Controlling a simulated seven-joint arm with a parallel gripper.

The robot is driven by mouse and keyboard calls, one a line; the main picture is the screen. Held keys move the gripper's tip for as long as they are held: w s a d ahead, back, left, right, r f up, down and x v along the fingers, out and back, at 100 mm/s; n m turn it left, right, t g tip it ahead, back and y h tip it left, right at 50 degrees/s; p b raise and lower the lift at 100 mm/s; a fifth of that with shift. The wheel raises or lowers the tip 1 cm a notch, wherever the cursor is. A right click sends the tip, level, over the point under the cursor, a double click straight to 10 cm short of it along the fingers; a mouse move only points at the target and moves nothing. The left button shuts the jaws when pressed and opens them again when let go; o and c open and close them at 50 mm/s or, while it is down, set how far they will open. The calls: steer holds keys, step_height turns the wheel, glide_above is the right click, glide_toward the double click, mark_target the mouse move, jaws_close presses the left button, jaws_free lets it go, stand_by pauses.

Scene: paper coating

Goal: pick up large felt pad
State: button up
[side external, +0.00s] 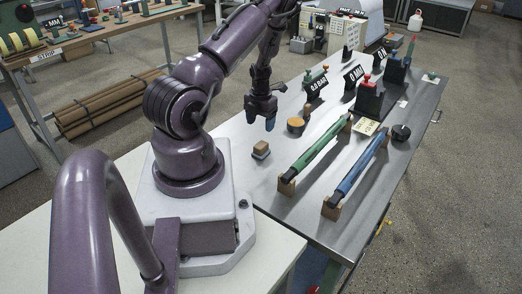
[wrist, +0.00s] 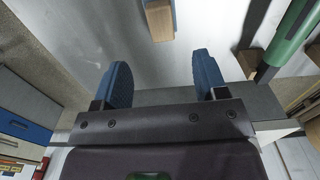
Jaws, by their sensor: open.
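A small block with a tan top and a dark blue-grey base (side external: 261,150) lies on the grey metal table, near its left edge; it looks like a felt pad. A similar tan and blue block (wrist: 160,18) shows at the top edge of the wrist view, partly cut off. A round, tan-topped dark piece (side external: 295,126) stands behind and to the right of the block; I cannot tell which is the large felt pad. My gripper (side external: 260,119) points down above the table, near the block and apart from it. Its blue fingers (wrist: 160,78) are spread with nothing between them.
A green roller (side external: 320,148) and a blue roller (side external: 360,164) lie on wooden supports to the right. A round black piece (side external: 401,132), a yellow note (side external: 367,126) and black label signs (side external: 354,77) stand or lie farther back. Bare metal table surrounds the block.

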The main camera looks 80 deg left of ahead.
mark_target(261, 144)
step_height(261, 144, down, 10)
steer(key=shift+f, duration=0.1)
steer(key=c, duration=1)
